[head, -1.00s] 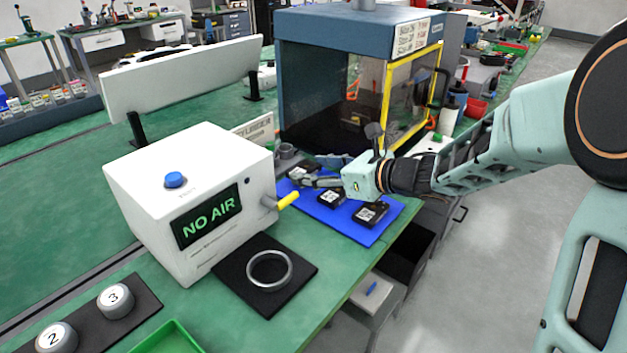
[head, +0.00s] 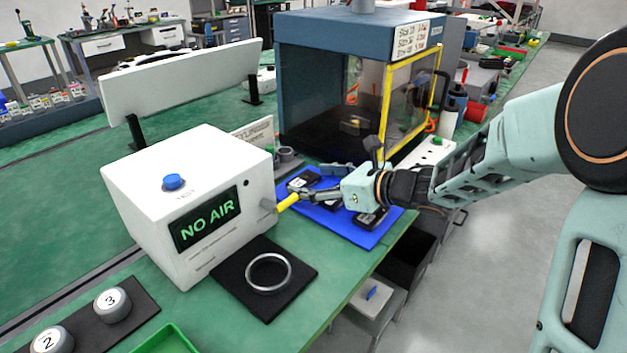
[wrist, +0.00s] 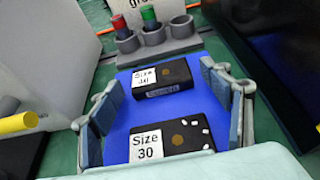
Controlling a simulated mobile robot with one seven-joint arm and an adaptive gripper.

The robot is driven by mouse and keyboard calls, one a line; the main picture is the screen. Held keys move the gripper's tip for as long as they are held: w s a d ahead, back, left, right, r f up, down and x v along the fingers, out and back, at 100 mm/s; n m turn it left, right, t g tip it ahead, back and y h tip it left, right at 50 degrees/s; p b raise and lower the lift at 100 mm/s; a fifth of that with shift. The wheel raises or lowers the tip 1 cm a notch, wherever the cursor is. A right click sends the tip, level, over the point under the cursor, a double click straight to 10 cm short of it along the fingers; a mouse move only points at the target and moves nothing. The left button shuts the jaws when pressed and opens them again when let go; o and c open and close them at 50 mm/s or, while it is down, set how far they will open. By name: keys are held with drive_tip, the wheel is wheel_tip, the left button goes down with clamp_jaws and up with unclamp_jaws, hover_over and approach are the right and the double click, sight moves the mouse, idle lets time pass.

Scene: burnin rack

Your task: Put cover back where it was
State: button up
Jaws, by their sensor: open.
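I cannot tell for sure which object is the cover. My gripper (head: 318,182) is open and empty, above the blue mat (head: 362,236) beside the NO AIR box. In the wrist view my gripper (wrist: 166,82) has its fingers wide apart on either side of two black blocks. The near block (wrist: 180,130) reads "Size 30"; the far block (wrist: 170,74) has a label I cannot fully read. Both lie on the mat, and no grip on them shows. In the head view my gripper partly hides the blocks. Numbered grey round pieces (head: 112,304) sit on a black strip.
The white NO AIR box (head: 150,235) with its yellow handle (head: 288,202) stands close left of my gripper. A metal ring (head: 269,273) lies on a black pad. Behind is a blue cabinet (head: 345,32) with a yellow-framed door. A grey holder (wrist: 158,50) stands behind the mat.

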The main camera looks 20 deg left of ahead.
drive_tip(key=p+v, duration=0.1)
drive_tip(key=v, duration=1.1)
drive_tip(key=shift+p, duration=0.35)
